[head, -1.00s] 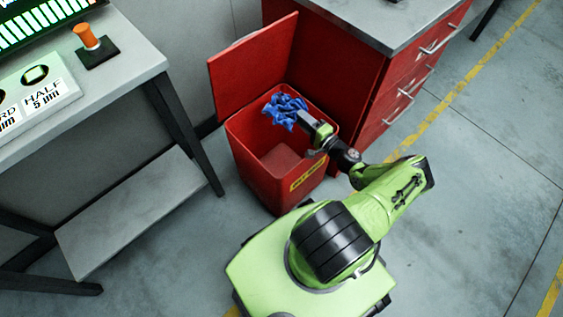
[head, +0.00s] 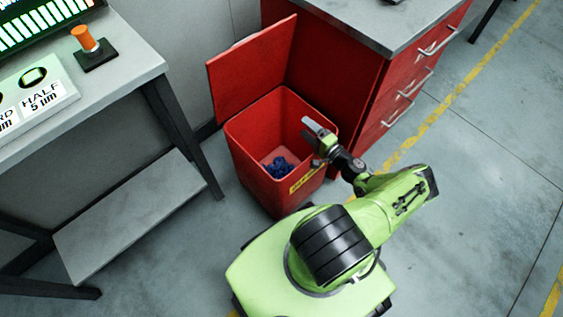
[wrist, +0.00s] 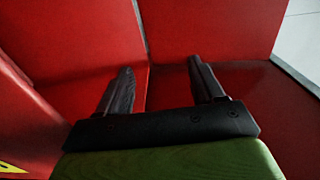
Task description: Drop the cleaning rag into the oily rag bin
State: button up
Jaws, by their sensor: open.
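The blue cleaning rag (head: 279,167) lies crumpled on the floor of the red oily rag bin (head: 245,160) in the head view. The bin's lid (head: 252,68) stands open, tilted up at the back. My gripper (head: 313,126) is over the bin's right side, above the rag and apart from it. In the wrist view my gripper (wrist: 162,80) shows two dark fingers spread apart with nothing between them. Red surfaces fill the view behind the fingers, and the rag does not show there.
A red drawer cabinet (head: 400,85) with a grey top stands right beside the bin. A grey workbench (head: 110,75) with a lower shelf (head: 130,215) and an orange-knobbed lever (head: 88,40) stands at the left. The floor at the right is clear.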

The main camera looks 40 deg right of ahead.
jog(key=s+d+p, duration=0.1)
jog(key=s, duration=1.2)
jog(key=shift+s+d, duration=0.15)
jog(key=shift+d, duration=0.15)
jog(key=shift+r, duration=0.15)
